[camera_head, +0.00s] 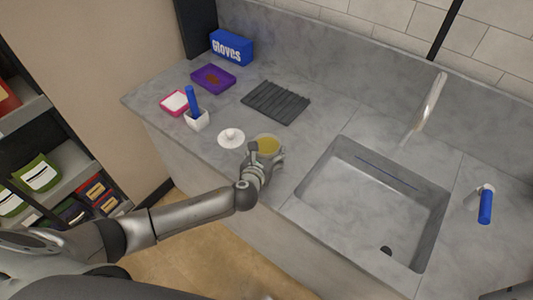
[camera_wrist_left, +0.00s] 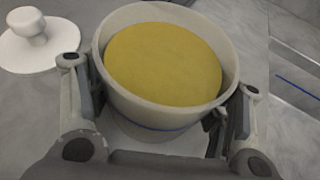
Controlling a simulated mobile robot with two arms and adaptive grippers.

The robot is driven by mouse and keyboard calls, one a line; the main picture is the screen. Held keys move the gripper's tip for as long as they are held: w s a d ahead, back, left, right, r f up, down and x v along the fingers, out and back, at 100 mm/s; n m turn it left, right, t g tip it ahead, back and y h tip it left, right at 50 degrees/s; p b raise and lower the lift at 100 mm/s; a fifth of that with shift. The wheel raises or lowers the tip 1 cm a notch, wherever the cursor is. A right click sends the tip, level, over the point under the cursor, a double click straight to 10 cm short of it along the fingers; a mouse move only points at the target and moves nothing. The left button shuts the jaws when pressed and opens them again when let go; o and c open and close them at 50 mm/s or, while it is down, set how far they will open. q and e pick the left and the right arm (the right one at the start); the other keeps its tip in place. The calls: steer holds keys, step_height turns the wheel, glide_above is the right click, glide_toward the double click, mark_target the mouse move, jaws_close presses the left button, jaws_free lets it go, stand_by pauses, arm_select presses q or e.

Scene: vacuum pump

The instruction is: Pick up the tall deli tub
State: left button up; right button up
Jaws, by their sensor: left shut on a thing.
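The tall deli tub (camera_head: 268,144) is a whitish round tub with yellow contents, at the counter's front edge left of the sink in the head view. In the left wrist view the tub (camera_wrist_left: 165,65) fills the middle, with a blue line around its lower wall. My left gripper (camera_head: 262,158) is shut on the tub, with one finger on each side of it. The gripper (camera_wrist_left: 158,115) also shows in the left wrist view. I cannot tell whether the tub's base touches the counter. My right gripper is not in view.
A white round lid with a knob (camera_head: 231,137) lies just left of the tub. A white holder (camera_head: 197,120) with a blue-handled tool, a purple tray (camera_head: 213,78), a black ribbed mat (camera_head: 276,102) and a gloves box (camera_head: 232,47) stand behind. The sink (camera_head: 375,205) opens to the right.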

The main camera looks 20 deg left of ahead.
mark_target(270, 140)
arm_select(q)
steer(key=shift+r, duration=0.1)
steer(key=shift+c, duration=0.2)
stand_by(0.4)
steer(key=shift+r, duration=1.45)
steer(key=s+d+r, duration=0.8)
steer(key=s+r, duration=0.1)
steer(key=s, duration=0.2)
steer(key=shift+d+r, duration=0.2)
steer(key=shift+r, duration=0.15)
steer(key=shift+d, duration=0.1)
